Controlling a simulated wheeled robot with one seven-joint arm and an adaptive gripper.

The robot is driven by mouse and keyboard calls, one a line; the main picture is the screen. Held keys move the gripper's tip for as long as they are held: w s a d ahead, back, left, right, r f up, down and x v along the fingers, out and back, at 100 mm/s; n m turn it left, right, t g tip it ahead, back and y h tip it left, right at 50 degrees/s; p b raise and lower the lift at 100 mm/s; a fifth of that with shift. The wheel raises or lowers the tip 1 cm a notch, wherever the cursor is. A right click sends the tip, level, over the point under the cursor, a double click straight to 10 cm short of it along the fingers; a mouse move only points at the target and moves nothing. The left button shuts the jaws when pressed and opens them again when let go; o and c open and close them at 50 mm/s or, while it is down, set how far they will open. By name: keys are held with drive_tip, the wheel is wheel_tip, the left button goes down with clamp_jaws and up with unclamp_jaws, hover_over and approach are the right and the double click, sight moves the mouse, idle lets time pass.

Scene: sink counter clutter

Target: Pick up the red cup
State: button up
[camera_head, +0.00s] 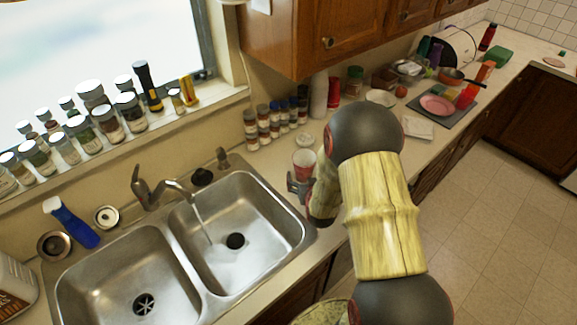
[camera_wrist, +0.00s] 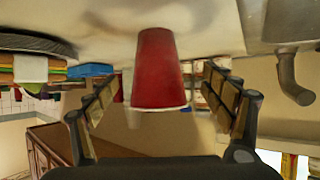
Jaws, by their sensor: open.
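The red cup (camera_head: 303,163) stands on the counter just right of the sink in the head view, partly hidden by my gripper and arm. It has a pale top in that view. In the wrist view the red cup (camera_wrist: 158,68) appears upside down, between my two fingers. My gripper (camera_head: 298,186) is at the cup's near side in the head view. In the wrist view my gripper (camera_wrist: 160,100) is open, with a finger on each side of the cup and visible gaps. I cannot tell how deep the cup sits between the fingertips.
The double sink (camera_head: 222,240) with running water is left of my gripper. Several spice jars (camera_head: 268,125) stand behind the cup against the wall. A dark mat (camera_head: 445,112) with a pink plate (camera_head: 436,105) lies farther right. My arm covers part of the counter.

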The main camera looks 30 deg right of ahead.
drive_tip(key=shift+x, duration=0.95)
drive_tip(key=shift+s+f+x, duration=0.1)
drive_tip(key=shift+x, duration=1.35)
drive_tip(key=shift+s+f+x, duration=0.1)
drive_tip(key=shift+f+x, duration=0.05)
drive_tip(key=shift+x, duration=1.35)
drive_tip(key=shift+d, duration=0.15)
drive_tip(key=shift+c, duration=0.6)
drive_tip(key=c, duration=0.8)
